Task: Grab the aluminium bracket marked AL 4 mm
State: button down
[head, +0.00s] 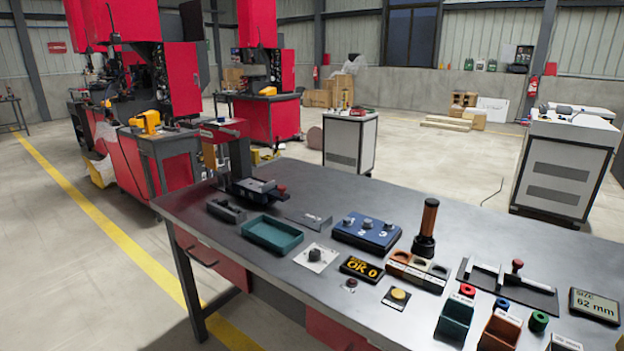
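No part of my gripper shows in the head view. No marking "AL 4 mm" can be read, so I cannot tell for sure which thing is the aluminium bracket. A flat grey piece with a small dark mark (310,220) lies on the workbench (335,190), between the teal tray and the blue box. A dark grey block-like part (226,211) lies left of the teal tray (272,246), below the small red bench machine (236,150). The teal tray looks empty.
The bench also holds a blue box with knobs (366,232), an "OK 0" display (360,268), a dark upright cylinder with a brown top (427,225), a caliper-like tool (500,276), small bins (455,318) and a "SIZE 62 mm" display (594,306). The bench's back strip is mostly clear.

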aim_at(255, 185)
jog(key=j+z, duration=0.1)
jog(key=z, duration=0.25)
jog(key=j+z, duration=0.15)
jog(key=z, duration=0.25)
jog(key=j+z, duration=0.35)
jog(key=j, duration=0.5)
jog(key=j+z, duration=0.35)
jog(key=j, duration=0.55)
jog(key=k+j, duration=0.1)
jog(key=j, duration=0.85)
jog(key=k+j, duration=0.15)
jog(key=j, duration=0.35)
jog(key=i+j, duration=0.15)
jog(key=j, duration=0.15)
jog(key=i+j, duration=0.1)
jog(key=j, duration=0.2)
jog(key=i+j, duration=0.15)
jog(key=j, duration=0.2)
jog(key=i+j, duration=0.15)
jog(key=j, duration=0.15)
jog(key=z, duration=0.05)
